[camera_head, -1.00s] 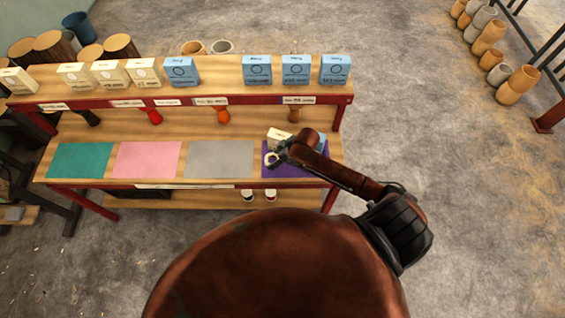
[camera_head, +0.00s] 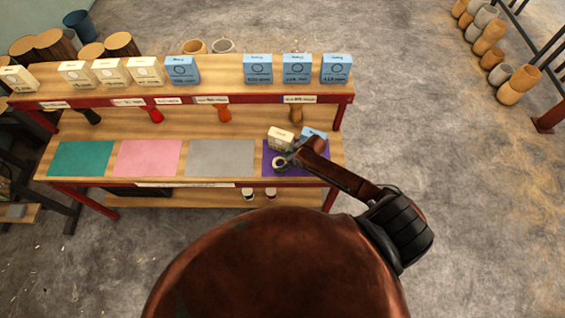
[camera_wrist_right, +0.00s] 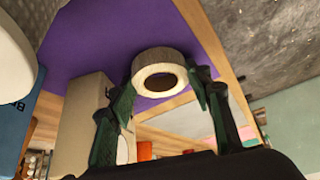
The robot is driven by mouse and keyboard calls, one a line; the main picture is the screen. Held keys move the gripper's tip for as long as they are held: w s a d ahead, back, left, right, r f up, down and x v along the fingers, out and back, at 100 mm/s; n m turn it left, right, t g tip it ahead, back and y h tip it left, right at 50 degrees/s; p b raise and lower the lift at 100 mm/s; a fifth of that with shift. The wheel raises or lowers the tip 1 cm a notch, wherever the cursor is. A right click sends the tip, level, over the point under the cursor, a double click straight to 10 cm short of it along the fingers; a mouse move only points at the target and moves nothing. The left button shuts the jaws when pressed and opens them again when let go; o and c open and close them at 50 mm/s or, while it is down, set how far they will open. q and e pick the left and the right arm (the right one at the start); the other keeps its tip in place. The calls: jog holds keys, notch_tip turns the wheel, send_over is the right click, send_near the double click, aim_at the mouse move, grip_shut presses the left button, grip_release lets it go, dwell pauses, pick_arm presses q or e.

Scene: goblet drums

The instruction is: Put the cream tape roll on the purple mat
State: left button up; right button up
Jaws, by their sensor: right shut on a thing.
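The cream tape roll (camera_head: 280,163) is at my right gripper (camera_head: 286,160), over the left part of the purple mat (camera_head: 271,172). In the right wrist view, the roll (camera_wrist_right: 160,72) sits between the two fingers of the gripper (camera_wrist_right: 165,88), which is shut on it. The purple mat (camera_wrist_right: 120,35) spreads behind the roll there. I cannot tell whether the roll touches the mat. My right forearm hides part of the mat in the head view. My left gripper is not in view.
A cream box (camera_head: 281,138) and a blue box (camera_head: 313,134) stand at the back of the purple mat, close to my gripper. Grey (camera_head: 220,158), pink (camera_head: 148,158) and teal (camera_head: 80,159) mats are bare. Several boxes line the upper shelf (camera_head: 215,84).

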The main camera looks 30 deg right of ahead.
jog(key=o, duration=1.2)
jog(key=shift+c, duration=0.2)
jog(key=shift+r, duration=0.1)
jog(key=v, duration=1.2)
